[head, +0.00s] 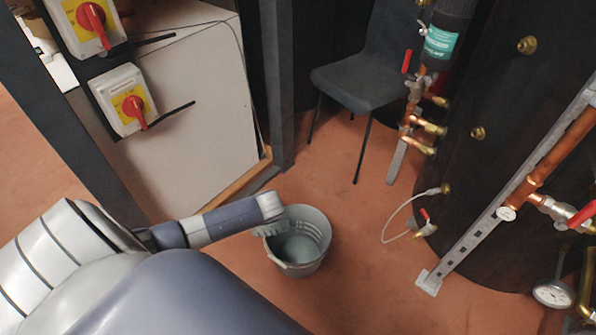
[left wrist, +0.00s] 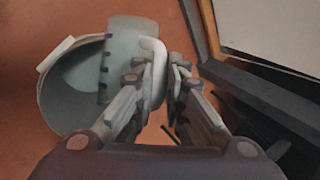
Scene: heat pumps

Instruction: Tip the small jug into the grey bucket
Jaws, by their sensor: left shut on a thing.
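The grey bucket (head: 313,262) stands on the floor, its mouth facing up. In the left wrist view the bucket (left wrist: 50,105) is at the left, behind the jug. The small jug (left wrist: 127,60) is pale and translucent with dark blue marks, and it overlaps part of the bucket's mouth. My left gripper (left wrist: 160,73) is shut on the jug's white handle. In the head view my left gripper (head: 270,228) is at the bucket's left rim, and I cannot clearly make out the jug there. The jug's tilt and contents are unclear. My right gripper is not in view.
A dark chair (head: 362,82) stands behind the bucket. A dark tank (head: 500,160) with copper pipes and a slotted metal rail (head: 487,222) is at the right. A pale cabinet (head: 195,130) and dark posts stand at the left. Bare reddish floor (head: 370,285) lies right of the bucket.

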